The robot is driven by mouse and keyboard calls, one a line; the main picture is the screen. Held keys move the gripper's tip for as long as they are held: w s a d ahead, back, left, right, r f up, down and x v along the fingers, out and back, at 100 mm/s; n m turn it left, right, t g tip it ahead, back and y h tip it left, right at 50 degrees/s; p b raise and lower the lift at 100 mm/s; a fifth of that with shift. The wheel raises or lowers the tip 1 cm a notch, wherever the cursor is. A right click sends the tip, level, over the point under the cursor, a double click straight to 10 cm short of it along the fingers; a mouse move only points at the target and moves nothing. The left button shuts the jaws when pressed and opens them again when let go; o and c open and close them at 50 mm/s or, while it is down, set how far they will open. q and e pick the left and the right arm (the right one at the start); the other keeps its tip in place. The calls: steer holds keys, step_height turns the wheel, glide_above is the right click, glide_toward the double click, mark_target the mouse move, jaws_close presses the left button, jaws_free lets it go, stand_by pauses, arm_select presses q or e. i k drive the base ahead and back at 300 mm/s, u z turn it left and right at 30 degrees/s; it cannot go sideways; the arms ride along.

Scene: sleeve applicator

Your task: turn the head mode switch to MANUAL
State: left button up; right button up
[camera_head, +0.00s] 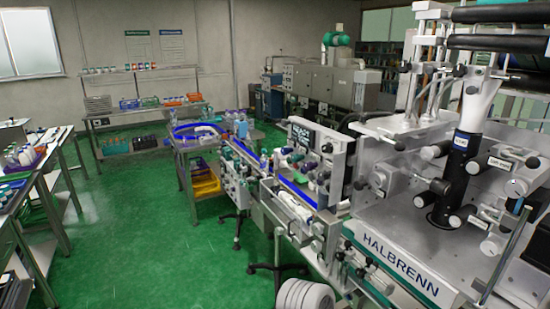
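The sleeve applicator (400,255), a large pale metal machine lettered HALBRENN, fills the right side of the head view. Its upper part carries a black and white upright column (460,180), rollers and several black knobs. A small white label plate (500,163) is on a cylinder at the right, its text too small to read surely. A row of small dark and green controls (365,275) is on the lower front. I cannot tell which control is the head mode switch, nor its position. Neither of my grippers is in view.
A conveyor with blue rails (290,188) runs from the machine toward a back table with a blue loop (197,131). Benches with bottles (25,155) stand at the left. Green floor (135,225) is clear between them. A metal handle (508,245) stands at the right.

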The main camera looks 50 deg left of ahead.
mark_target(328, 148)
steer(key=u, duration=1.4)
